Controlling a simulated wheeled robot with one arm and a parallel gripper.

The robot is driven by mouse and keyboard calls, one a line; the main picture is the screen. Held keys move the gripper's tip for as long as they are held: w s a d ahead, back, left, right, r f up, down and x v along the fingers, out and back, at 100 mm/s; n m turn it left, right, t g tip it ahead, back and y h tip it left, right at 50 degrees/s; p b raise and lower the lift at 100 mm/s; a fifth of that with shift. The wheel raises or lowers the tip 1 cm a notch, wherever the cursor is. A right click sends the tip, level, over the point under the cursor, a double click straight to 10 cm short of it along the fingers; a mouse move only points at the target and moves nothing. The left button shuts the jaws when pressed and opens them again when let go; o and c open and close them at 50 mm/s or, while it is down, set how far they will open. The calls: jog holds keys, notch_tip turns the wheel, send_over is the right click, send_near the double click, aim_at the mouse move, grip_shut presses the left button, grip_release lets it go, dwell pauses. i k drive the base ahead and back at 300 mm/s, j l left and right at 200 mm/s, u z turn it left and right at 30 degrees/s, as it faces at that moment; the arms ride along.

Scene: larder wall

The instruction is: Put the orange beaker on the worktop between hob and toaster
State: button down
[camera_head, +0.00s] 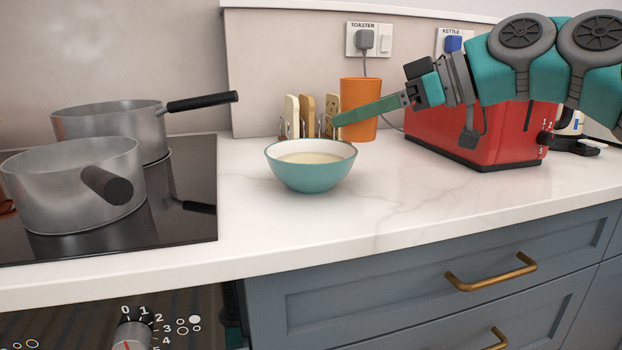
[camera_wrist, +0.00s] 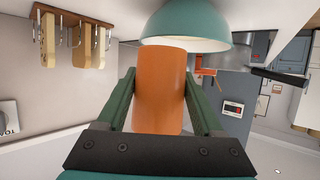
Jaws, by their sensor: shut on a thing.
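The orange beaker (camera_head: 360,96) is upright at the back, right of the toast rack and left of the red toaster (camera_head: 478,138). My gripper (camera_head: 345,118) reaches in from the right, with one green finger across the beaker's front. In the wrist view the beaker (camera_wrist: 158,95) sits between both fingers (camera_wrist: 159,76), and the gripper is shut on it. I cannot tell whether its base touches the worktop (camera_head: 255,228). The black hob (camera_head: 180,215) is at the left.
A teal bowl (camera_head: 312,178) of pale content stands on the worktop in front of the beaker. The toast rack (camera_head: 308,117) is behind the bowl. Two steel pans (camera_head: 70,185) stand on the hob, one handle (camera_head: 203,101) pointing right. The worktop's front is clear right of the bowl.

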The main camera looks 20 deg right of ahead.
aim_at(426, 184)
jog(key=k+j, duration=0.2)
jog(key=j, duration=0.2)
jog(key=k+j+z, duration=0.1)
jog(key=k+j, duration=0.15)
jog(key=j, duration=0.2)
jog(key=k+j, duration=0.2)
jog(key=j, duration=0.2)
